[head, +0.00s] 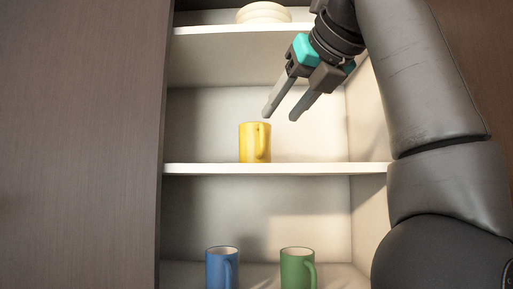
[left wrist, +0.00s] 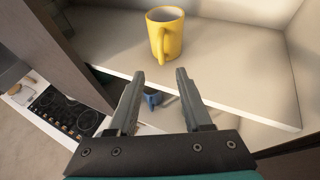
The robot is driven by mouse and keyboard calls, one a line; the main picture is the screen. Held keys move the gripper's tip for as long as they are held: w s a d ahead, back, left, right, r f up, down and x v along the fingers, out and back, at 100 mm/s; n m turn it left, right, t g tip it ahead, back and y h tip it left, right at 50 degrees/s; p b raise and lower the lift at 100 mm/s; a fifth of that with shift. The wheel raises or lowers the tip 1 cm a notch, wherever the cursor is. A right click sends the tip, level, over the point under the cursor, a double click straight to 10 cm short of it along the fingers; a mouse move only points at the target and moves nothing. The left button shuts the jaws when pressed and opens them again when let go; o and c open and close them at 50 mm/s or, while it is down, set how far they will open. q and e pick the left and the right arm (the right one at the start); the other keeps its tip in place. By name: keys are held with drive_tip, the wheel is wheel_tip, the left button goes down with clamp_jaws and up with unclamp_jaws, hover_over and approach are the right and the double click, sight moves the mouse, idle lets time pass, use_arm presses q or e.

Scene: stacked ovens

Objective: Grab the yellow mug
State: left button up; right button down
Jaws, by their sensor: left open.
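The yellow mug (head: 250,144) stands upright on the middle shelf (head: 315,169) of an open cabinet, with its handle facing the front. My left gripper (head: 279,116) is open and empty, above and to the right of the mug in the head view, fingers pointing down toward it. In the left wrist view the gripper (left wrist: 160,72) is open in front of the shelf edge, and the mug (left wrist: 165,40) stands beyond the fingertips, apart from them. The handle faces the gripper. My right gripper is not in view.
A blue mug (head: 221,268) and a green mug (head: 295,268) stand on the shelf below. Pale dishes (head: 263,13) sit on the top shelf. A dark wood panel (head: 80,140) borders the cabinet on the left. A cooktop (left wrist: 68,110) shows lower left in the wrist view.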

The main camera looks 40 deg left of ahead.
sight(264, 141)
use_arm(q)
drive_tip(key=x, duration=0.5)
drive_tip(key=shift+a, duration=0.2)
drive_tip(key=shift+p+x, duration=0.9)
drive_tip(key=shift+x, duration=1.85)
drive_tip(key=shift+w+d+f, duration=0.1)
drive_tip(key=shift+d, duration=0.05)
drive_tip(key=shift+c, duration=0.2)
drive_tip(key=shift+d, duration=0.1)
clamp_jaws()
drive_tip(key=shift+f, duration=0.1)
